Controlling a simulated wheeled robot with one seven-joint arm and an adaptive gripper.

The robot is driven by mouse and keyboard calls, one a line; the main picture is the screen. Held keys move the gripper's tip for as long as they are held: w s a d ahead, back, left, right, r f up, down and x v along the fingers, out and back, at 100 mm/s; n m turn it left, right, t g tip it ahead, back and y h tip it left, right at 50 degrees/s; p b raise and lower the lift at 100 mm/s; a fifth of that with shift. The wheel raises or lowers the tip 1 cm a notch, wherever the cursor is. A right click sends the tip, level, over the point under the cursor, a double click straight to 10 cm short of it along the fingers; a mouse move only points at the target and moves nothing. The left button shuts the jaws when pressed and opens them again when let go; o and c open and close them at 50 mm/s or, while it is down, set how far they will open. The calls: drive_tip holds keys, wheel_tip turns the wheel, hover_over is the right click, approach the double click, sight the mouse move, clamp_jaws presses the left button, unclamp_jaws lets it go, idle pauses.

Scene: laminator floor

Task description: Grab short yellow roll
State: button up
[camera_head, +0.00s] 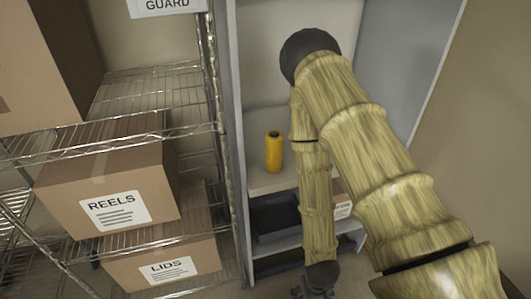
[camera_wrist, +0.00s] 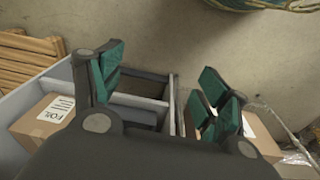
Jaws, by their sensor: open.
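The short yellow roll (camera_head: 273,152) stands upright on a pale shelf (camera_head: 262,182) inside a grey cabinet (camera_head: 238,120) in the head view. My gripper (camera_head: 318,283) hangs low at the bottom of that view, below the roll and to its right, well apart from it. In the wrist view my gripper (camera_wrist: 160,80) has its two green-padded fingers spread with nothing held between them. The roll does not show in the wrist view.
A wire rack with REELS (camera_head: 120,185) and LIDS (camera_head: 165,265) boxes stands left of the cabinet. A dark bin (camera_head: 272,217) sits below the roll's shelf. The wrist view shows a FOIL box (camera_wrist: 45,118) and wooden slats (camera_wrist: 25,60) at left.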

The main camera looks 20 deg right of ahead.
drive_tip(key=w+r+t, duration=0.1)
drive_tip(key=w+r, duration=0.3)
drive_tip(key=w, duration=0.3)
drive_tip(key=w+r, duration=0.4)
drive_tip(key=w, duration=0.2)
drive_tip(key=m+t+b, duration=0.1)
drive_tip(key=t, duration=0.3)
approach(275, 135)
drive_tip(key=shift+p+x, duration=0.4)
drive_tip(key=shift+x, duration=2.2)
drive_tip(key=shift+p+x, duration=0.95)
drive_tip(key=shift+x, duration=1.85)
drive_tip(key=c, duration=1.6)
clamp_jaws()
drive_tip(key=shift+r, duration=0.15)
